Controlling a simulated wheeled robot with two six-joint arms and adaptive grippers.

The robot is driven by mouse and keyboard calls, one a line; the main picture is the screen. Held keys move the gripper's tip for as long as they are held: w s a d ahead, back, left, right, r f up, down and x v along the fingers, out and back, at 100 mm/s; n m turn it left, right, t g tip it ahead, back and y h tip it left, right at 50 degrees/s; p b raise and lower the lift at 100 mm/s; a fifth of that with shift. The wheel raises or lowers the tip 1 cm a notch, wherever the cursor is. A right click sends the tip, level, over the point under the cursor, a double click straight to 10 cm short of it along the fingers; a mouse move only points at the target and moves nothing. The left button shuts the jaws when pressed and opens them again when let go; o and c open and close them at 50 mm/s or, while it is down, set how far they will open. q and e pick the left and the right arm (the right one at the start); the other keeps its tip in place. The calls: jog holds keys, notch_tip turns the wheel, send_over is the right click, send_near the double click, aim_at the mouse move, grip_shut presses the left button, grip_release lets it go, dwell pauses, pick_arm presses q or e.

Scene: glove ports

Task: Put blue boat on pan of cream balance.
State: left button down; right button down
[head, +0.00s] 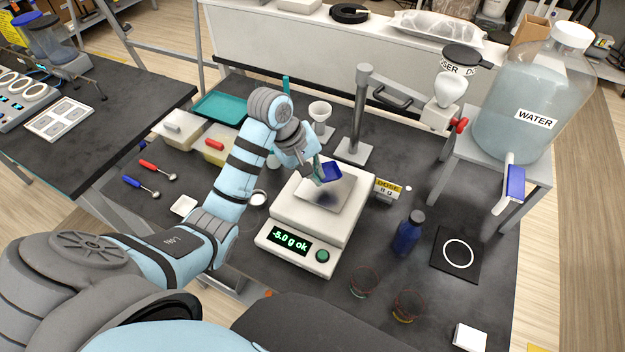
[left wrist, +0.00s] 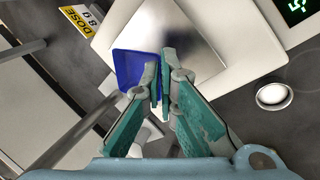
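The blue boat (head: 328,173) is a small open scoop-like tray, held tilted above the pan (head: 344,194) of the cream balance (head: 289,216). A dark shadow lies on the pan below it, so it looks apart from the metal. My left gripper (head: 316,170) is over the far left part of the pan. In the left wrist view, its green fingers (left wrist: 160,92) are shut on one edge of the blue boat (left wrist: 132,68), with the bare square pan (left wrist: 185,35) behind. The balance display (head: 289,243) reads -5.0 g ok. My right gripper is not in view.
A dose sign (head: 388,187) and a blue bottle (head: 408,235) stand right of the balance. A metal post (head: 359,110) stands behind it. A small round white dish (head: 258,198) is close on the left. Two clear glasses (head: 364,282) stand front right.

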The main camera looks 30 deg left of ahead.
pick_arm(q)
notch_tip(320, 180, down, 4)
jog(key=shift+r, duration=0.15)
jog(key=shift+s+a, duration=0.1)
jog(key=c, duration=2.3)
grip_release()
jog(key=o, duration=0.5)
